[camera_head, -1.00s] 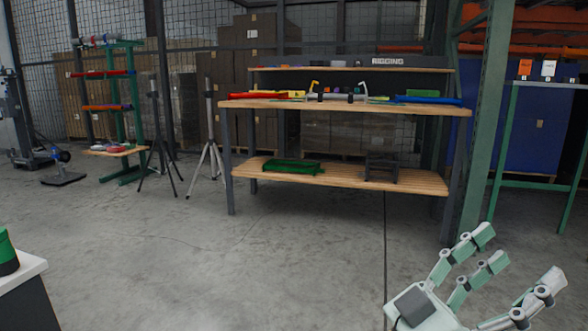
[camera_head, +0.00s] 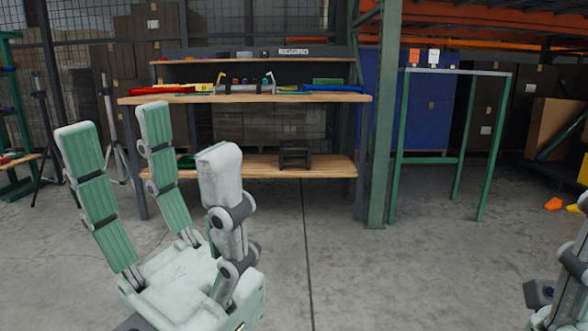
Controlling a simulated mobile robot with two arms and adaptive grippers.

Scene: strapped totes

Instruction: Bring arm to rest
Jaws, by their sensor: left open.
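My left gripper (camera_head: 167,140) stands large in the lower left of the head view, fingers pointing up. Its two green-padded fingers and the pale opposing finger are spread apart, with nothing between them. It is in front of the wooden workbench (camera_head: 335,168) and hides part of its left side. A part of my right gripper or arm (camera_head: 565,285) shows at the right edge, cut off by the frame. Its fingertips are not clear, so I cannot tell its opening.
The workbench carries coloured straps and tools on top and a dark crate (camera_head: 294,155) on its lower shelf. A green post (camera_head: 382,120) and an empty green frame (camera_head: 458,71) stand to the right. Tripods (camera_head: 112,125) stand at left. Concrete floor (camera_head: 350,270) is open between my grippers.

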